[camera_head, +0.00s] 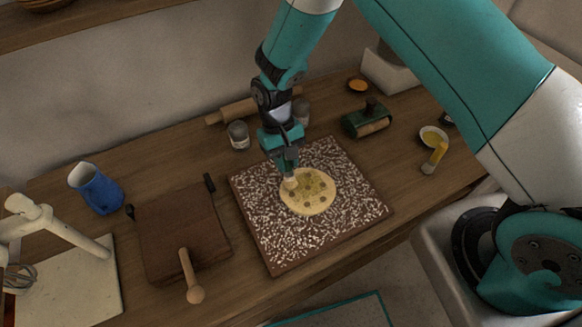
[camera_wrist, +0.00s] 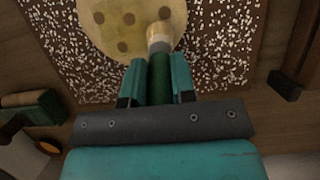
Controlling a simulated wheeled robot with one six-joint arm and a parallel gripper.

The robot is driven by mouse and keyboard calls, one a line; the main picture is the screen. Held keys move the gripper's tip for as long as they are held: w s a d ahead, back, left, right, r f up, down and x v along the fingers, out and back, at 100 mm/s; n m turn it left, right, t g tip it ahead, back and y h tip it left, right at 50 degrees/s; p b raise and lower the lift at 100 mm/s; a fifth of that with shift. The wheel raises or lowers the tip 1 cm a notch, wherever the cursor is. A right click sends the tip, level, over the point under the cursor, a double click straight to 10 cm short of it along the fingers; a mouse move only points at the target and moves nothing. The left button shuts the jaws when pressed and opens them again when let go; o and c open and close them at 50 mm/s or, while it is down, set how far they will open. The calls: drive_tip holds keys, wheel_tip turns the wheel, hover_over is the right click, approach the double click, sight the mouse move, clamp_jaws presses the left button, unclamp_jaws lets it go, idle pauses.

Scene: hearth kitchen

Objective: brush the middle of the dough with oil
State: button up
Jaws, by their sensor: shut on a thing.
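The round, pale yellow dough (camera_head: 320,199) lies flat on a speckled, flour-dusted board (camera_head: 262,235). Darker spots dot its top; it also shows in the wrist view (camera_wrist: 95,28). My gripper (camera_head: 287,168) is above the dough's upper left part. In the wrist view my gripper (camera_wrist: 158,82) is shut on the dark green handle of a brush (camera_wrist: 158,65). The brush's pale tip (camera_wrist: 159,38) points at the dough near its edge; I cannot tell whether it touches. A small bowl of yellow oil (camera_head: 432,137) stands at the right of the counter.
A yellow-ended tool (camera_head: 434,158) lies by the bowl. A green roller tool (camera_head: 366,119), a jar (camera_head: 238,134) and a rolling pin (camera_head: 232,110) are behind the board.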

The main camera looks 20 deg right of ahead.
drive_tip(key=shift+w+a, duration=0.1)
drive_tip(key=shift+w, duration=0.4)
drive_tip(key=shift+s+d+p, duration=0.3)
drive_tip(key=shift+s, duration=0.95)
drive_tip(key=shift+s+d+p, duration=0.25)
drive_tip(key=shift+s, duration=1.05)
drive_tip(key=shift+s+d+p, duration=0.3)
drive_tip(key=shift+s, duration=0.95)
drive_tip(key=shift+w+a+f+b, duration=0.1)
drive_tip(key=shift+w+a+b, duration=0.1)
drive_tip(key=shift+w, duration=0.5)
drive_tip(key=shift+w+a+b, duration=0.1)
drive_tip(key=shift+w+b, duration=0.05)
drive_tip(key=shift+w, duration=0.5)
drive_tip(key=shift+w+a+b, duration=0.2)
drive_tip(key=shift+w, duration=0.6)
drive_tip(key=shift+w+a+b, duration=0.15)
drive_tip(key=shift+w+b, duration=0.05)
drive_tip(key=shift+w, duration=0.65)
drive_tip(key=shift+w+a+b, duration=0.2)
drive_tip(key=shift+w, duration=0.6)
drive_tip(key=shift+r, duration=0.2)
drive_tip(key=shift+r+p, duration=2.1)
drive_tip(key=shift+r, duration=0.9)
